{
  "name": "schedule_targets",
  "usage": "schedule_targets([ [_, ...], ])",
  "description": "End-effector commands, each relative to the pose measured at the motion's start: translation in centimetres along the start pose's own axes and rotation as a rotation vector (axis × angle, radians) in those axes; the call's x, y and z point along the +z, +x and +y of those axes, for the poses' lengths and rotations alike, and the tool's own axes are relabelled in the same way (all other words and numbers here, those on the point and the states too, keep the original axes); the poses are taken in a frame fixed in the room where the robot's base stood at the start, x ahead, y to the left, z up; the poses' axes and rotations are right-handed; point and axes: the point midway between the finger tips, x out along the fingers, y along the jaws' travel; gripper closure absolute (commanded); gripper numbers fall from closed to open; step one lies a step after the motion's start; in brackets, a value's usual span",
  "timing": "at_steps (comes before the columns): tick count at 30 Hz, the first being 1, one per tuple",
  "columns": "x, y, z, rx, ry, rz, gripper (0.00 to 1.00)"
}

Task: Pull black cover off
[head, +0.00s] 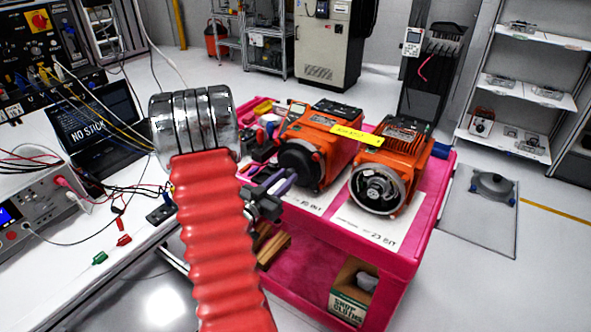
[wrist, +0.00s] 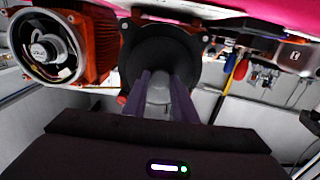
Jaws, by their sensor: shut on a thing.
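The black cover (head: 299,162) is a round dark cap on the front end of the left orange motor (head: 335,133) in the head view. In the wrist view the black cover (wrist: 190,60) fills the upper middle, with a grey knob-like centre. My gripper (head: 288,178) reaches it from the front left. In the wrist view the purple fingers of my gripper (wrist: 162,85) are shut on the cover's centre, one on each side. I cannot tell whether there is a gap between cover and motor.
A second orange motor (head: 405,150) with its round end open stands to the right. Both stand on a pink cart (head: 428,218). A white bench (head: 95,250) with cables and a laptop (head: 100,125) is at left.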

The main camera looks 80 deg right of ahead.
Motion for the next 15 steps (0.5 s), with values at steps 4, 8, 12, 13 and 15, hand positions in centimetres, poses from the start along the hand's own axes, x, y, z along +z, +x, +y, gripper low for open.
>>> schedule_targets([
  [4,0.00,-0.01,0.00,0.000,0.000,0.000,0.93],
  [8,-0.07,0.00,-0.02,0.000,0.001,0.002,0.97],
  [12,-0.07,-0.07,-0.03,0.000,0.001,0.002,0.97],
  [13,-0.07,-0.08,-0.02,0.000,0.001,0.002,0.97],
  [15,-0.07,-0.09,-0.02,0.000,0.001,0.002,0.97],
])
